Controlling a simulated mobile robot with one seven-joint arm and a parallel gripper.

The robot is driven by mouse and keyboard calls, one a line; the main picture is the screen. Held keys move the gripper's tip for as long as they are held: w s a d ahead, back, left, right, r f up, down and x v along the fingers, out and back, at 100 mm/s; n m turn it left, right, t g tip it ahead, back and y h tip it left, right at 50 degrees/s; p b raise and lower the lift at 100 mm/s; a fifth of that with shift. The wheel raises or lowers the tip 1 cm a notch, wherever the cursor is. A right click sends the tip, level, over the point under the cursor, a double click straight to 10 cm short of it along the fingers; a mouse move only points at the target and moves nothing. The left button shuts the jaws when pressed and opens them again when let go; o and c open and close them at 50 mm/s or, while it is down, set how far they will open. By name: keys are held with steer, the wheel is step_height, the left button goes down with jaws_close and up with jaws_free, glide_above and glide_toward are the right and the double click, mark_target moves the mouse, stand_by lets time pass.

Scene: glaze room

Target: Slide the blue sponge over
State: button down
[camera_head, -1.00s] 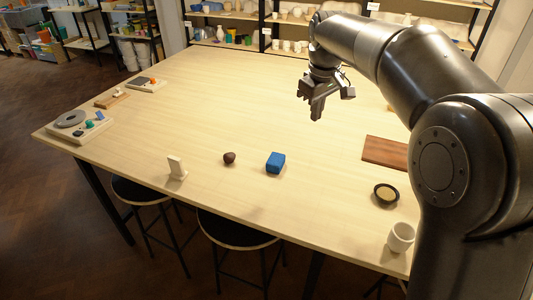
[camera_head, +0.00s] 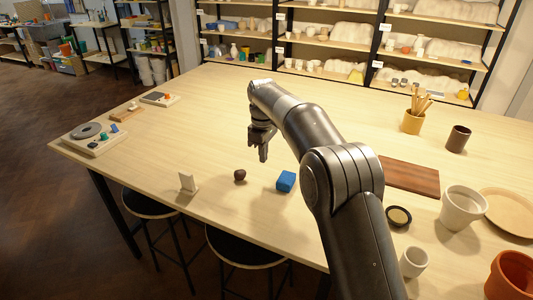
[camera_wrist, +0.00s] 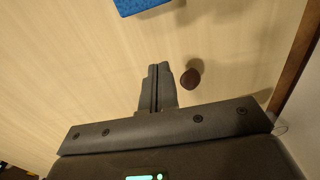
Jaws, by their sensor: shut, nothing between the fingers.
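The blue sponge (camera_head: 286,181) is a small block lying on the pale wooden table (camera_head: 200,110), near its front edge. In the wrist view the sponge (camera_wrist: 140,4) is cut off by the top edge. My gripper (camera_head: 263,157) is shut and empty, above the table, behind and to the left of the sponge and apart from it. In the wrist view the closed fingers (camera_wrist: 158,72) point toward the table, with a dark brown round lump (camera_wrist: 190,78) just to their right.
The brown lump (camera_head: 240,175) sits left of the sponge, and a small white stand (camera_head: 188,183) farther left. To the right are a shallow dark dish (camera_head: 398,216), a white cup (camera_head: 414,262), a brown board (camera_head: 408,177) and several pots. The table's middle left is clear.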

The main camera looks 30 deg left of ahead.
mark_target(271, 181)
step_height(271, 181, down, 6)
steer(key=d, duration=0.3)
steer(key=shift+f, duration=0.3)
steer(key=shift+d, duration=0.55)
steer(key=d, duration=2)
steer(key=shift+d, duration=0.2)
